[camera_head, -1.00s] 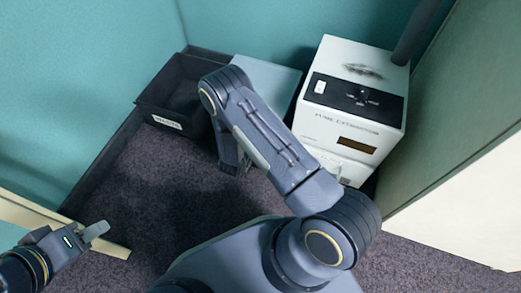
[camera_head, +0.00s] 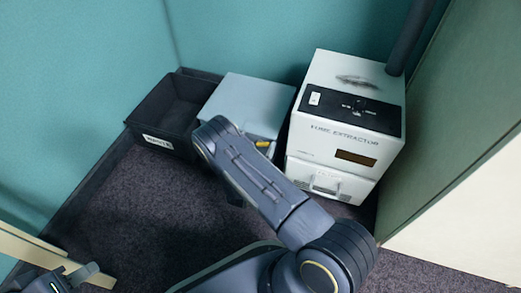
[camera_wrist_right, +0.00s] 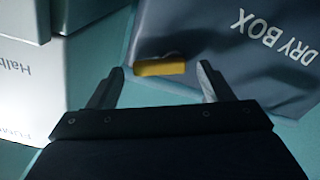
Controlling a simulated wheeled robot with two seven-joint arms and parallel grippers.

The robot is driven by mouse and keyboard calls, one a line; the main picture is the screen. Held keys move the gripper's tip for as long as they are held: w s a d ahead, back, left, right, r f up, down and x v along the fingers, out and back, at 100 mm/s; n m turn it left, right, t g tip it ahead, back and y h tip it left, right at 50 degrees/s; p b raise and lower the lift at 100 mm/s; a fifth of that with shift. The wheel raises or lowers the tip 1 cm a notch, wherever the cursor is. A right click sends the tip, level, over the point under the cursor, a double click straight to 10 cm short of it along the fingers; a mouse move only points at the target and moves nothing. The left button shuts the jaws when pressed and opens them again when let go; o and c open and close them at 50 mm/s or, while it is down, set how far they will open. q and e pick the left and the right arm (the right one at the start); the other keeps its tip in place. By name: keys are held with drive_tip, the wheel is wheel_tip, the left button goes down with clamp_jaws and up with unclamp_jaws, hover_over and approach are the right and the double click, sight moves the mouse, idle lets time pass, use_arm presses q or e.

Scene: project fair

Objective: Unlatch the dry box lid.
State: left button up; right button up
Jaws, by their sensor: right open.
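The dry box (camera_head: 248,103) is a blue-grey box between the black bin and the white machine in the head view. Its yellow latch (camera_head: 263,144) shows on the near side, just past my right arm. In the right wrist view the dry box (camera_wrist_right: 225,50) carries white "DRY BOX" lettering, and the yellow latch (camera_wrist_right: 160,68) lies between the fingertips of my right gripper (camera_wrist_right: 160,71). That gripper is open, with a gap on both sides of the latch. The head view hides it behind my arm. My left gripper (camera_head: 78,275) is at the lower left, partly cut off, away from the box.
Teal partitions (camera_head: 260,35) close off the back. Dark carpet (camera_head: 140,200) is clear in front of the bin.

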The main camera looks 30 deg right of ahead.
drive_tip(key=shift+c, duration=0.4)
drive_tip(key=c, duration=0.9)
drive_tip(key=m, duration=0.5)
drive_tip(key=shift+s+d+f, duration=0.15)
drive_tip(key=shift+f, duration=0.2)
drive_tip(key=o, duration=1)
drive_tip(key=p+v, duration=0.2)
drive_tip(key=v, duration=0.5)
drive_tip(key=shift+s+a+p, duration=0.25)
drive_tip(key=shift+a+p, duration=0.05)
drive_tip(key=shift+p, duration=0.05)
